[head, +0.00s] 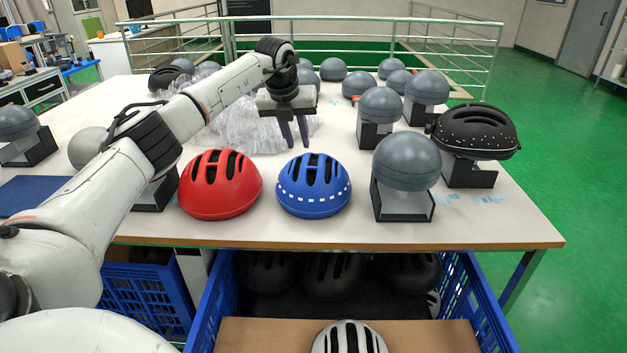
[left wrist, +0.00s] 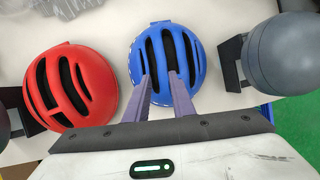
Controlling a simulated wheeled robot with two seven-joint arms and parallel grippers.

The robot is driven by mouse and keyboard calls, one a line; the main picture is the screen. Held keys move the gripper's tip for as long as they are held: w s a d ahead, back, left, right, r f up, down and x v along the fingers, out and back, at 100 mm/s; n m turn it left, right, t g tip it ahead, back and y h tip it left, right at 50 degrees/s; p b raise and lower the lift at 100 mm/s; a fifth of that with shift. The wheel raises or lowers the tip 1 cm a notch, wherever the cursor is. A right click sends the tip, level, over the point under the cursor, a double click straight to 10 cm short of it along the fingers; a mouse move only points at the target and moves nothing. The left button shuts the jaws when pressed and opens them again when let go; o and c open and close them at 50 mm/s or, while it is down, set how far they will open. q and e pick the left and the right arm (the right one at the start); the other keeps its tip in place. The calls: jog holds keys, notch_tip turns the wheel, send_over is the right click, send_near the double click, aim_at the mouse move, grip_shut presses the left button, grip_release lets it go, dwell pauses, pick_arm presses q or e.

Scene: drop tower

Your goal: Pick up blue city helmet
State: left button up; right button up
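The blue city helmet (head: 314,186), with dark vents and a row of white marks round its side, sits dome up on the white table. It also shows in the left wrist view (left wrist: 152,52). My left gripper (head: 293,146) points down above and slightly behind the helmet in the head view. In the left wrist view its two fingers (left wrist: 162,88) are apart, overlapping the helmet, with nothing held between them. Whether the fingertips touch the helmet I cannot tell. My right gripper is not in view.
A red helmet (head: 220,184) sits close left of the blue one. A grey head form (head: 406,162) on a black stand is at its right, with a black helmet (head: 474,130) beyond. Clear plastic wrap (head: 240,125) lies behind. A blue crate (head: 478,310) holding helmets stands below the front edge.

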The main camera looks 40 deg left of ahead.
aim_at(305, 161)
pick_arm(q)
jog(key=shift+x, duration=3.95)
jog(key=shift+d, duration=0.2)
grip_shut()
